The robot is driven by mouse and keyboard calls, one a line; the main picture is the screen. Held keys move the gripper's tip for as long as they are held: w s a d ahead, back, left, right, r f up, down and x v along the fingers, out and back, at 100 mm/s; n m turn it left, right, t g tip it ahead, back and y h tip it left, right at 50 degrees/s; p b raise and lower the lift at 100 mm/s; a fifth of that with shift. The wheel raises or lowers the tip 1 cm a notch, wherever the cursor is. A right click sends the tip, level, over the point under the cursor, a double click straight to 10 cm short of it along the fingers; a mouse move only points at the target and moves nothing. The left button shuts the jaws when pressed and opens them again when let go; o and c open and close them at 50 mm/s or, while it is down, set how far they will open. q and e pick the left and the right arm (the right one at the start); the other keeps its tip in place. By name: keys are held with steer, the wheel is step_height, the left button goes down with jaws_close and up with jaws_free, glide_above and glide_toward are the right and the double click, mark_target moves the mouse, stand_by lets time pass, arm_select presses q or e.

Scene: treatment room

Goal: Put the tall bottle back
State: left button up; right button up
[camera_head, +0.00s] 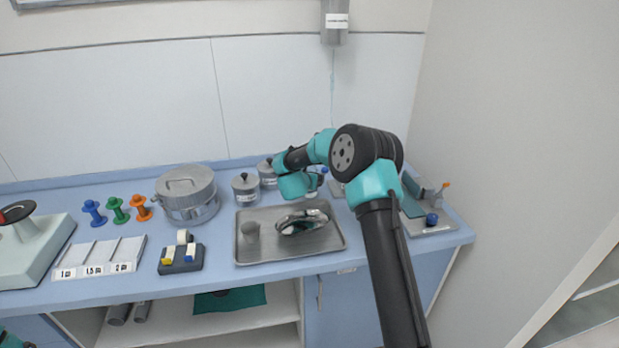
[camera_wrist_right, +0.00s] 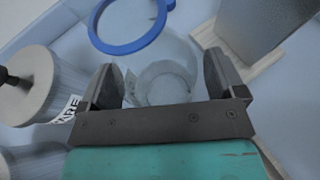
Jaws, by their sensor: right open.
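My right gripper (camera_wrist_right: 163,85) is open, with its two dark fingers apart in the right wrist view. A clear, round glass-like vessel (camera_wrist_right: 165,72) shows between and just beyond the fingers; I cannot tell whether they touch it. A blue ring (camera_wrist_right: 150,38) lies at its far side. In the head view the vessel (camera_head: 311,194) shows only in part beneath my right wrist, at the back of the counter. I cannot tell for sure that it is the tall bottle. My left gripper is not in view.
Lidded canisters (camera_head: 246,188) stand left of the right gripper, one close by in the wrist view (camera_wrist_right: 28,88). A grey panel (camera_wrist_right: 245,25) stands at the vessel's right.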

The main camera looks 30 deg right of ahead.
steer(key=shift+r, duration=0.15)
steer(key=shift+a+r, duration=0.1)
steer(key=v, duration=1.1)
steer(key=shift+s+a, duration=0.25)
steer(key=shift+s, duration=0.1)
